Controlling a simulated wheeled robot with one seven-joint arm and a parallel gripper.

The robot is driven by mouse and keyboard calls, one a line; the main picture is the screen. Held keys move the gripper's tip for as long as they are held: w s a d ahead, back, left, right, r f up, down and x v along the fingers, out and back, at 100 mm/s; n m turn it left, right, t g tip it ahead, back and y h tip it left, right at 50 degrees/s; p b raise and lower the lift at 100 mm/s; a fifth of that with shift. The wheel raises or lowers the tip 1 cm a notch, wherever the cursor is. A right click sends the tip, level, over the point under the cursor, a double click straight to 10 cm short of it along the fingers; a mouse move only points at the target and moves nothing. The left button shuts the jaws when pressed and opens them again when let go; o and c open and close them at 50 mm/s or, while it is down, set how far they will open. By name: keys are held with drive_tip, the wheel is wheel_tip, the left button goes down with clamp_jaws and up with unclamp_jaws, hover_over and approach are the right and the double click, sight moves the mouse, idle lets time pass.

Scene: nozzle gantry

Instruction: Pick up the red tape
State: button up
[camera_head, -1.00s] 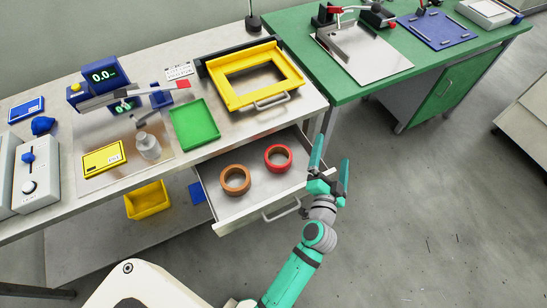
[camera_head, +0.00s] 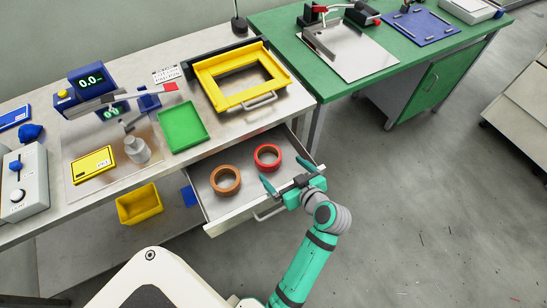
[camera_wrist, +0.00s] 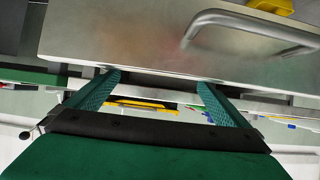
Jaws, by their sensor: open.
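The red tape (camera_head: 267,165) is a red ring lying flat in the open drawer (camera_head: 217,213), at its right back part. A brown-orange tape ring (camera_head: 225,188) lies to its left in the same drawer, apart from it. My gripper (camera_head: 286,171) is open and empty over the drawer's right front edge, near the red tape and apart from it. In the wrist view, the two green fingers (camera_wrist: 158,90) are spread with nothing between them; the metal drawer front with its handle (camera_wrist: 240,28) fills the upper part. The tapes do not show there.
The drawer front and handle (camera_head: 268,212) stand out under the bench. On the bench are a yellow frame (camera_head: 208,72), a green tray (camera_head: 184,125) and a metal bottle (camera_head: 137,150). A yellow bin (camera_head: 140,205) sits below. Open floor lies to the right.

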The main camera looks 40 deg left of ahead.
approach(266, 148)
drive_tip(key=a+f, duration=0.2)
drive_tip(key=shift+s+a+f, duration=0.15)
drive_tip(key=shift+a+f, duration=0.05)
drive_tip(key=shift+f, duration=0.15)
drive_tip(key=shift+w+a+f, duration=0.3)
drive_tip(key=shift+w+a, duration=0.05)
drive_tip(key=shift+a, duration=0.15)
drive_tip(key=shift+c, duration=0.3)
drive_tip(key=shift+s+a, duration=0.1)
drive_tip(key=shift+s, duration=0.1)
drive_tip(key=c, duration=0.6)
drive_tip(key=shift+w, duration=0.1)
drive_tip(key=c, duration=0.5)
drive_tip(key=shift+c, duration=0.3)
